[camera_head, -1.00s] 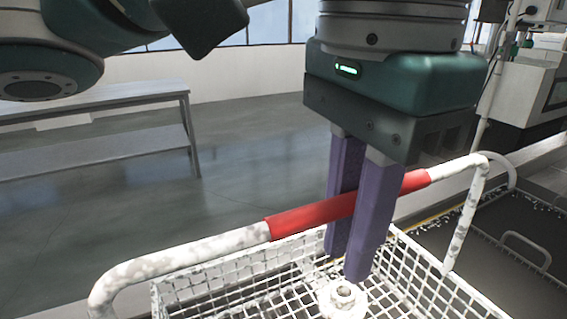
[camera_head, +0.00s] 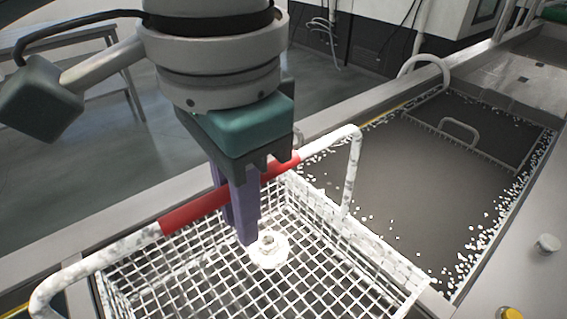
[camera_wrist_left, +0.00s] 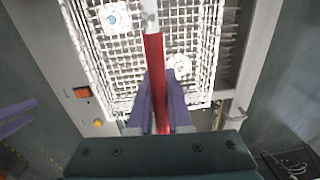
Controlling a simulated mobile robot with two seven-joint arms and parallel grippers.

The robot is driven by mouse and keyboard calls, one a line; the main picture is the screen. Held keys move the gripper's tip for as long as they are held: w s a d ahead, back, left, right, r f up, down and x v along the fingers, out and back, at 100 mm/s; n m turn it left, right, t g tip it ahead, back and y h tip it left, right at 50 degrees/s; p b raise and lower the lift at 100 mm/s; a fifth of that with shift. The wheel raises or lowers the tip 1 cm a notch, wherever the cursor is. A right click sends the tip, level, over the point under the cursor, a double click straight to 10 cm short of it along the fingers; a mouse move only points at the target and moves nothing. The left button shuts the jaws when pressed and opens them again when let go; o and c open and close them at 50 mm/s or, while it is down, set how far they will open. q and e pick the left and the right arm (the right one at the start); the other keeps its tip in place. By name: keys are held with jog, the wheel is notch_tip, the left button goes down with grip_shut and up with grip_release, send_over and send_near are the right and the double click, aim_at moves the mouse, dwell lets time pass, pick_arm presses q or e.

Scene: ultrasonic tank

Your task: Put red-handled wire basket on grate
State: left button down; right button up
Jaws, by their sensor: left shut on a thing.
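The white wire basket (camera_head: 330,262) fills the lower part of the head view, and its tall handle has a red grip (camera_head: 196,208). My left gripper (camera_head: 243,215) is shut on the red grip, with one purple finger on each side of it. The wrist view shows the red grip (camera_wrist_left: 155,65) running between the two fingers (camera_wrist_left: 158,105). A pale round fitting (camera_head: 269,248) sits inside the basket. The grate is not clearly seen; a dark tank surface (camera_head: 405,190) with white bits along its edges lies beyond the basket.
A small loop handle (camera_head: 459,131) stands on a dark panel in the tank. The metal rim (camera_head: 490,250) on the right carries a knob (camera_head: 548,243) and a yellow button (camera_head: 510,313). A grey bench (camera_head: 70,45) stands at the back left.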

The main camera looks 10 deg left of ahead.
pick_arm(q)
notch_tip(320, 180, down, 9)
jog(key=shift+b, duration=0.45)
jog(key=c, duration=0.8)
grip_release()
jog(key=shift+r, duration=0.1)
jog(key=shift+c, duration=0.2)
jog(key=r, duration=0.4)
jog(key=r+p, duration=0.1)
jog(key=r, duration=0.7)
jog(key=shift+s+d, duration=0.3)
